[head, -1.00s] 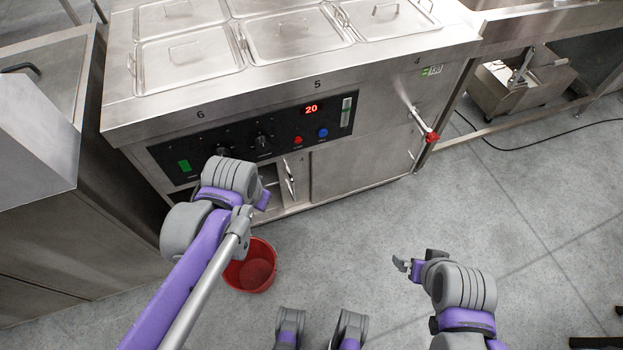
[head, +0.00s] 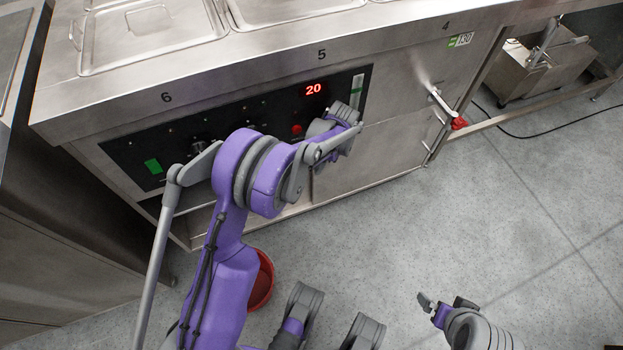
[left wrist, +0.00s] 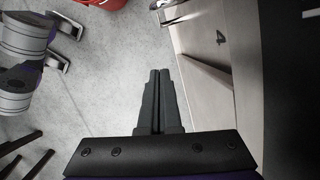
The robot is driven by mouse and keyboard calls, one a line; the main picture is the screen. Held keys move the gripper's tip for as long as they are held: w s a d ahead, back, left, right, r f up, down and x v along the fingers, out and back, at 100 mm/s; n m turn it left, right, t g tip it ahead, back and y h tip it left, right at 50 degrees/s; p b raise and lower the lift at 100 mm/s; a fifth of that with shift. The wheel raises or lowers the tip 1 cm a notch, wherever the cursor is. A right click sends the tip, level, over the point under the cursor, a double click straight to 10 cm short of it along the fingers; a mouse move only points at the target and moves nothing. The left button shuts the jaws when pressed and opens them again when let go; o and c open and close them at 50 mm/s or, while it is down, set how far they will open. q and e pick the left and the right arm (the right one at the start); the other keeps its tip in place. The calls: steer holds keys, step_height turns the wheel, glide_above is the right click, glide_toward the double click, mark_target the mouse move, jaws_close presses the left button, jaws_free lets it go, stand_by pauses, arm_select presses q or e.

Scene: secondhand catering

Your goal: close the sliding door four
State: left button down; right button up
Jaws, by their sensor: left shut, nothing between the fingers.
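A plain steel door panel (head: 385,150) stands in the lower front of the steel counter, right of centre in the head view. A number 4 (head: 446,27) marks the counter edge above; a 4 (left wrist: 220,38) also shows on the steel front in the left wrist view. My left gripper (head: 350,128) is in front of the panel's upper left part, mostly hidden by its own wrist. Its fingers (left wrist: 160,73) are together and empty in the left wrist view; contact with the door cannot be told. My right gripper (head: 442,303) is open and empty over the floor.
A control panel (head: 160,140) with a red 20 display runs above the doors. A drain tap with a red knob (head: 459,123) sticks out at the right. A red bucket (head: 263,280) stands on the floor, partly behind my left arm.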

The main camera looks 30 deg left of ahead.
arm_select(q)
steer(key=s+a+f+b, duration=0.3)
steer(key=s+a+f, duration=0.1)
steer(key=f, duration=0.5)
steer(key=shift+a+f, duration=0.15)
steer(key=shift+a, duration=0.35)
arm_select(e)
steer(key=f, duration=0.3)
steer(key=shift+w+f, duration=0.15)
steer(key=shift+w, duration=0.05)
arm_select(q)
steer(key=shift+s+a, duration=0.1)
